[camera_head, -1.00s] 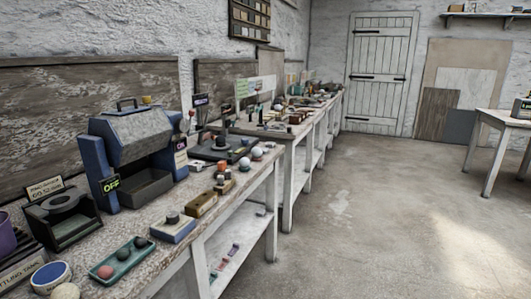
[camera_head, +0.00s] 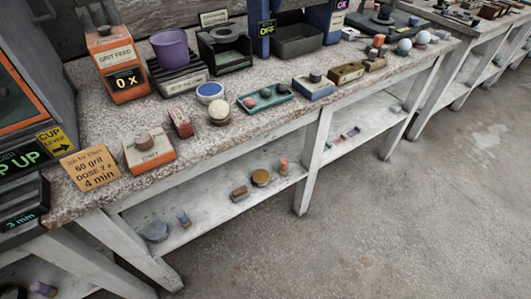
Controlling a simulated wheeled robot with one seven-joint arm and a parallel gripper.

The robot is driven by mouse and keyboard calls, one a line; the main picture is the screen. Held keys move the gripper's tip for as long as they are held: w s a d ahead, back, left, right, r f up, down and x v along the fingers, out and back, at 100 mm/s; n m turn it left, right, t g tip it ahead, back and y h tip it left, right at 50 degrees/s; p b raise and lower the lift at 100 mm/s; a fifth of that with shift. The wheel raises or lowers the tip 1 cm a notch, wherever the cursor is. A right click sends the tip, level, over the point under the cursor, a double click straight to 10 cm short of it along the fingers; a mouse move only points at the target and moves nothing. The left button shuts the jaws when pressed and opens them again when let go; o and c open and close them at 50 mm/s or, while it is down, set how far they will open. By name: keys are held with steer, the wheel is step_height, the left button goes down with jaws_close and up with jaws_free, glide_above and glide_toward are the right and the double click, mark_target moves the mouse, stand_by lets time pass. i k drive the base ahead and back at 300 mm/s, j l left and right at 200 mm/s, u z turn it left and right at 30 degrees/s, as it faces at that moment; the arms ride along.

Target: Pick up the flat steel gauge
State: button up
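I cannot make out a flat steel gauge for certain in the head view. The speckled bench top (camera_head: 84,200) carries many small items, and several more lie on the lower shelf (camera_head: 205,222), too small to identify surely. My gripper is not in view.
On the bench stand an orange grit feed unit (camera_head: 113,65), a purple cup (camera_head: 172,47), a green tray (camera_head: 265,98) and a job card (camera_head: 90,170). A dark machine (camera_head: 25,110) closes off the left. Concrete floor (camera_head: 400,220) is clear at the right.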

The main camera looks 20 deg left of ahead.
mark_target(238, 194)
steer(key=i+u, duration=0.4)
steer(key=i, duration=0.15)
steer(key=i+u, duration=0.35)
steer(key=i, duration=0.25)
